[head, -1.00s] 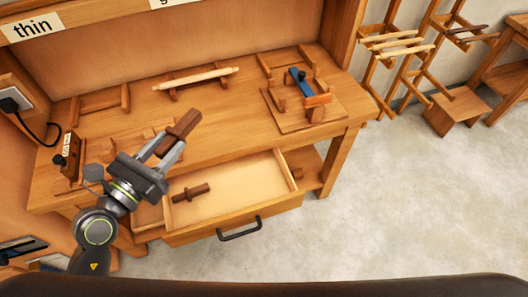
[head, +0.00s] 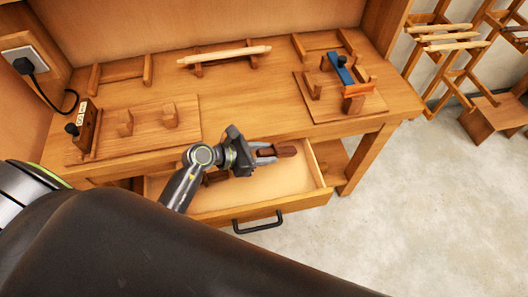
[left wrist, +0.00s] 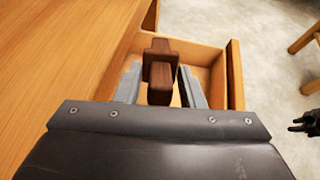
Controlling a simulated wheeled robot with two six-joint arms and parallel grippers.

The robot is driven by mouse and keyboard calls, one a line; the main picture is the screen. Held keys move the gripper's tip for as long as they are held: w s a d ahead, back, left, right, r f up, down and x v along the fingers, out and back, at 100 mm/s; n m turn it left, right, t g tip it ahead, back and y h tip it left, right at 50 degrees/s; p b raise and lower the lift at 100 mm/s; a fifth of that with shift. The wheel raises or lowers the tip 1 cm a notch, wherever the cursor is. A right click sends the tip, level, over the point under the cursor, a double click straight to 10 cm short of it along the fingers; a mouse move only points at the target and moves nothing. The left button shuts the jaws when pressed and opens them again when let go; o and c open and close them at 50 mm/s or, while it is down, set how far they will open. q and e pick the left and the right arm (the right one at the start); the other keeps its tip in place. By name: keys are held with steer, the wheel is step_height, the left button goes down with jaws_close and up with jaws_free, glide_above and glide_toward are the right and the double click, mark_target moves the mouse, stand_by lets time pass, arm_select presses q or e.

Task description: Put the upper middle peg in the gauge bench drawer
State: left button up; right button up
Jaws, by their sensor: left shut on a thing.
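My left gripper (head: 267,152) is shut on a dark brown wooden peg (head: 284,150) and holds it over the open drawer (head: 268,206). In the left wrist view the peg (left wrist: 160,72) stands between the two grey fingers, with the drawer's pale floor and walls behind it. A second dark brown peg (head: 215,177) lies in the drawer, mostly hidden by my left gripper and arm. A dark pronged shape at the right edge of the left wrist view looks like my right gripper (left wrist: 303,122); its jaws are too small to read.
A pale rod (head: 228,55) rests on supports at the bench back. A board with a blue piece (head: 341,69) stands at the right, and an emptied-looking board (head: 150,132) at the left. The drawer's black handle (head: 258,223) sticks out in front. Racks stand beyond the bench.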

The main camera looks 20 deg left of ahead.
arm_select(q)
step_height(320, 180, down, 6)
steer(key=b, duration=0.5)
steer(key=shift+f, duration=0.25)
steer(key=shift+f+b, duration=0.75)
steer(key=shift+b, duration=0.15)
steer(key=o, duration=1.2)
steer(key=shift+c, duration=0.2)
steer(key=b+v, duration=0.1)
steer(key=v, duration=1.6)
steer(key=shift+a, duration=0.2)
